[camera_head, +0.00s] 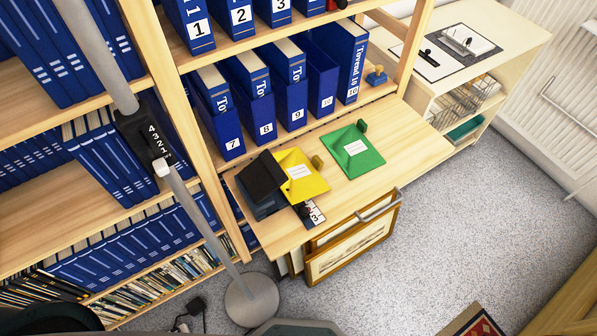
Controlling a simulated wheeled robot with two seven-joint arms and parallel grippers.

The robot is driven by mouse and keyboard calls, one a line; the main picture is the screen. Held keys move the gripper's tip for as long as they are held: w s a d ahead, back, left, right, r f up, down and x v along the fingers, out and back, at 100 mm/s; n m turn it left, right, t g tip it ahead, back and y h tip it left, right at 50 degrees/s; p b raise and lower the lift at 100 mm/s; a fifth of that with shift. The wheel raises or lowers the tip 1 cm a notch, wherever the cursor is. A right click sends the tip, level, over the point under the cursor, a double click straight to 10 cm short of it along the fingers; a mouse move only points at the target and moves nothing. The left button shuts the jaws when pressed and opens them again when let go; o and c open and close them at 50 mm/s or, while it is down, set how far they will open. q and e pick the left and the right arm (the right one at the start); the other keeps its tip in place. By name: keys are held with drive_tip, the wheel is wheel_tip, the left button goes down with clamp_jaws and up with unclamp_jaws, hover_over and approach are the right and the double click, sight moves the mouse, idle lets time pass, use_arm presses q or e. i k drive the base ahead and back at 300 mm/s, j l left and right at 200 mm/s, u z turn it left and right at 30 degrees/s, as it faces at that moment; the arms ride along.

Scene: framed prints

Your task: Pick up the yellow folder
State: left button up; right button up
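The yellow folder (312,186) lies on the pull-out wooden shelf board (396,160) in the head view. It has a white label and a small olive-coloured knob-like piece (317,162) at its right edge. A dark blue-black folder or box (262,182) is at its left and hides part of its left side. A green folder (362,162) lies to its right, with a gap between them. Neither of my grippers shows in this view.
A grey pole with a round base (251,300) and a black numbered box (153,135) stands in front of the shelves. Numbered blue binders (290,104) stand behind the board. Framed prints (350,252) lean below it. Open carpet (460,220) lies to the right.

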sight(305, 182)
drive_tip(key=i+l+u, duration=0.1)
drive_tip(key=u, duration=0.25)
drive_tip(key=l+u, duration=0.25)
drive_tip(key=u, duration=0.15)
drive_tip(key=l+u, duration=0.2)
drive_tip(key=u, duration=0.15)
drive_tip(key=l+u, duration=0.25)
drive_tip(key=l, duration=0.85)
drive_tip(key=l+u, duration=0.2)
drive_tip(key=l, duration=0.9)
